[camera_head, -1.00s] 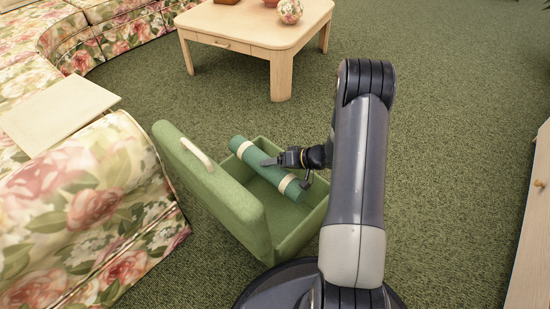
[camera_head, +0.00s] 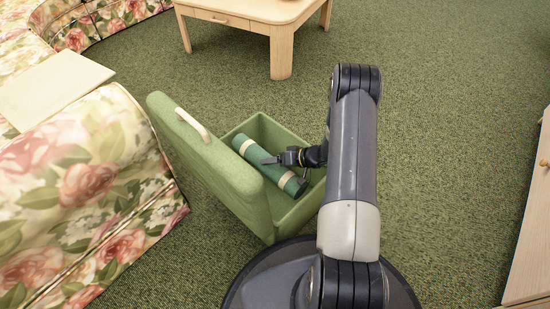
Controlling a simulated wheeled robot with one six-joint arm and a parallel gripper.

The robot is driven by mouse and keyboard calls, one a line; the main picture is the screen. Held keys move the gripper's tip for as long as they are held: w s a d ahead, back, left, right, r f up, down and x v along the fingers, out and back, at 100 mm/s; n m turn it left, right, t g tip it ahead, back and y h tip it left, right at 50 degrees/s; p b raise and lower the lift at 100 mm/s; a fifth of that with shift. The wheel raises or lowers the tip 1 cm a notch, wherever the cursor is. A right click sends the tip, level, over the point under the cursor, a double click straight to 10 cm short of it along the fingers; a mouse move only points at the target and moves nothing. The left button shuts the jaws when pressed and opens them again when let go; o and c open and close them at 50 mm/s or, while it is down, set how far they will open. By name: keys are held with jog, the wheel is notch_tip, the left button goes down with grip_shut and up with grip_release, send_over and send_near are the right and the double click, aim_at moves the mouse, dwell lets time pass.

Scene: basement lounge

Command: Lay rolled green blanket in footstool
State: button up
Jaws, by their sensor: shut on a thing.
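The rolled green blanket (camera_head: 268,164), tied with two pale bands, is inside the open green footstool (camera_head: 252,128), running diagonally along it. I cannot tell whether it touches the footstool's floor. The footstool's lid (camera_head: 206,152) stands raised on the left side, with a pale handle (camera_head: 191,124) on it. My gripper (camera_head: 285,169) is shut on the blanket near its middle, reaching in from the right. The lid's top edge hides part of the footstool's interior and the near lower side of the blanket.
A floral sofa (camera_head: 88,180) stands close on the left, with a pale board (camera_head: 52,88) on it. A wooden coffee table (camera_head: 281,60) is at the back. A wooden cabinet (camera_head: 530,240) is at the right edge. Green carpet is clear behind and right of the footstool.

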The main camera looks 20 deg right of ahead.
jog(key=shift+f, duration=0.15)
jog(key=o, duration=1.2)
jog(key=shift+o, duration=0.2)
jog(key=p+v, duration=0.3)
jog(key=v, duration=0.7)
jog(key=shift+s+d+r, duration=0.15)
jog(key=shift+d+r, duration=0.1)
jog(key=shift+r, duration=0.05)
jog(key=b+x, duration=0.1)
jog(key=x, duration=0.2)
jog(key=b+x, duration=0.1)
jog(key=x, duration=0.3)
jog(key=b+x, duration=0.1)
jog(key=x, duration=0.3)
jog(key=shift+s+f, duration=0.1)
jog(key=shift+f, duration=0.2)
notch_tip(320, 180, up, 5)
jog(key=shift+d+f+p, duration=0.1)
jog(key=shift+p, duration=0.7)
jog(key=shift+r, duration=0.7)
